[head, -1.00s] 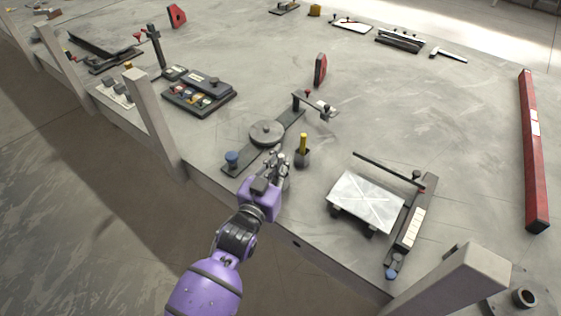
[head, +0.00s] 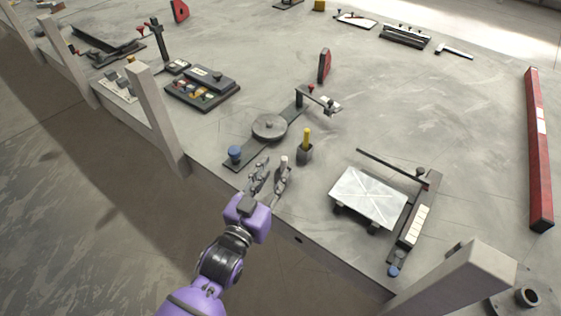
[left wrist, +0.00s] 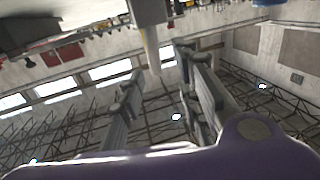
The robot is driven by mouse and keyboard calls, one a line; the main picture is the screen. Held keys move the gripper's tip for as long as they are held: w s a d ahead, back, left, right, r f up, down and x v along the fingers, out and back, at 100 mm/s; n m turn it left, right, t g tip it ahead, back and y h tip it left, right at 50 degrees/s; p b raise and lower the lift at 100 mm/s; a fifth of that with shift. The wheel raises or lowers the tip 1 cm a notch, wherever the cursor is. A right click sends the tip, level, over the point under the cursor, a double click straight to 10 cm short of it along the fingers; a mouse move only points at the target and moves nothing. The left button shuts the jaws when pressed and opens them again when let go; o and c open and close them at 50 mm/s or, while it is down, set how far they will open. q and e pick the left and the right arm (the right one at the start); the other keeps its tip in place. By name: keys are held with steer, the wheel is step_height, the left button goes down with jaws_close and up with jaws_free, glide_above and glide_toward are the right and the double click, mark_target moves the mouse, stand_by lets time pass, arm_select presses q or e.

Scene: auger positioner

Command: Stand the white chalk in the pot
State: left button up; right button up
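The pot (head: 304,153) is a small dark grey cup near the table's front edge, with a yellow stick (head: 307,138) upright in it. The white chalk (head: 284,161) shows as a short pale upright piece left of the pot, partly hidden by a finger; its lower end is not clear. My left gripper (head: 270,178) is open, its fingers spread, in front of the pot. In the left wrist view the open fingers (left wrist: 165,85) point towards a grey block, likely the pot (left wrist: 148,10), and a pale stick (left wrist: 152,52) shows between them. My right gripper is not in view.
A white plate (head: 369,198) on a stand is at right. A grey post (head: 160,120) rises at the table edge. Bare table lies behind the pot.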

arm_select(q)
steer(key=shift+v, duration=2.6)
